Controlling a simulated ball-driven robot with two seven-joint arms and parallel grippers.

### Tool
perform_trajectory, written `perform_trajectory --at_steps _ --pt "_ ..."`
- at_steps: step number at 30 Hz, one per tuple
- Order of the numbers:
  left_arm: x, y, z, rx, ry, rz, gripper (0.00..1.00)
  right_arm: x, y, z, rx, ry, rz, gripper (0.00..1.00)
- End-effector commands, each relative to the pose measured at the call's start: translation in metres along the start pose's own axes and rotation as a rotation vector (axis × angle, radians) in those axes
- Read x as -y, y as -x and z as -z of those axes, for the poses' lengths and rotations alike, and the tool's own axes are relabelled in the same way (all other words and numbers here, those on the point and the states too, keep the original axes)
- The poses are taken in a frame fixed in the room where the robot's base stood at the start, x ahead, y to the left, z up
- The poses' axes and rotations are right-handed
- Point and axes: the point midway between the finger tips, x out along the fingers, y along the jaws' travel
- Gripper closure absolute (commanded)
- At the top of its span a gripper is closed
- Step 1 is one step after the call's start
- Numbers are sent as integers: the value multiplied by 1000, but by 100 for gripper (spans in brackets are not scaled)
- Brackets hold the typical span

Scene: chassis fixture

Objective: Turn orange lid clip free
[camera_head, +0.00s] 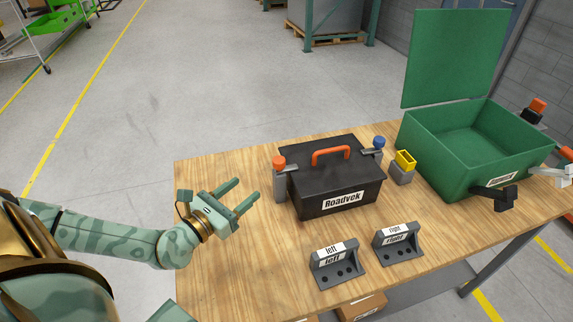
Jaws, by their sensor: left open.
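A black lidded case (318,188) labelled "Roadvek" or similar stands on the wooden table, with its lid down and an orange handle (331,152) on top. The orange clip (279,162) sits on a grey post at the case's left side. A blue clip (379,142) sits at its right side. My left gripper (247,189) is open and empty over the table's left part, to the left of the orange clip and apart from it. Its two green fingers point toward the case. My right gripper does not show.
A green box (430,155) with its lid raised stands at the right. A small grey block with a yellow top (405,160) is between them. Grey stands marked left (335,265) and right (398,244) are in front. The table's front left (225,275) is clear.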

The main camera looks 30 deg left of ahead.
Motion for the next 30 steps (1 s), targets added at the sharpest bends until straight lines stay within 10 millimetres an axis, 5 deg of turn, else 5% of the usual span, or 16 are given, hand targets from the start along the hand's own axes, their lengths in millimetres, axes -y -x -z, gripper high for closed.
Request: perform_trajectory --at_steps 5,21,30 --pt "0 -17 3 4 -1 -2 46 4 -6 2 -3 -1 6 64" --pt "0 -142 2 3 1 -1 46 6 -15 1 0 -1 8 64" --pt "0 -163 3 -1 0 0 46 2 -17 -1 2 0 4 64"
